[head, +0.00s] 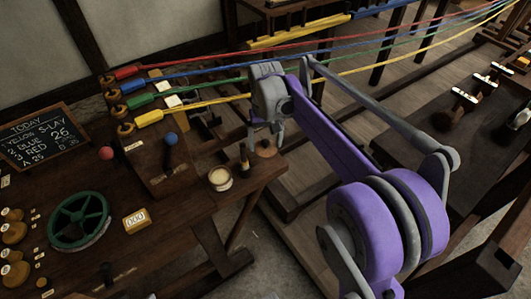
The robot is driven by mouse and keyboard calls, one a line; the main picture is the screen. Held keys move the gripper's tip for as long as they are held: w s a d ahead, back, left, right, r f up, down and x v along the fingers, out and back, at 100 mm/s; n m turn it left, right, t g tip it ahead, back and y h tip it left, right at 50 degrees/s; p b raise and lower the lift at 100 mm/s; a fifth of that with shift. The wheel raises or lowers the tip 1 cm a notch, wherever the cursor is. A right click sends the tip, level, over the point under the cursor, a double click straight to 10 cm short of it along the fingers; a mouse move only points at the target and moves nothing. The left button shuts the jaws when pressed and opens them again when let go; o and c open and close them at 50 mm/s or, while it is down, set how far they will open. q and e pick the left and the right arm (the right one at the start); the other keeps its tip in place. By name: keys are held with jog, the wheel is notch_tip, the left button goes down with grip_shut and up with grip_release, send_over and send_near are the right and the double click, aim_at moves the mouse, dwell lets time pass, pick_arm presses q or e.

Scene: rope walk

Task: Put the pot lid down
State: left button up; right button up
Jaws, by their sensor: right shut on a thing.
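My right gripper (265,141) points down near the right end of the workbench, its fingers closed on the pot lid. The pot lid (266,151) is a small brown disc just below the fingertips. I cannot tell whether it touches the bench top. The pot (220,178) is a small round pale vessel, open at the top, to the left and in front of the lid. My left gripper is not in view.
A brush-like upright object (245,161) stands between pot and lid. A green handwheel (79,221), a counter (136,220) and a chalkboard (42,138) are on the left. Coloured ropes (215,68) stretch behind my right gripper. The bench front near the pot is clear.

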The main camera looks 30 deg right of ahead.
aim_at(266, 147)
jog(key=shift+f+b, duration=0.35)
jog(key=shift+f, duration=2.1)
jog(key=o, duration=1)
jog(key=shift+f, duration=0.15)
jog(key=shift+o, duration=0.2)
notch_tip(266, 147, up, 12)
jog(key=shift+r+p, duration=0.2)
jog(key=shift+p, duration=0.7)
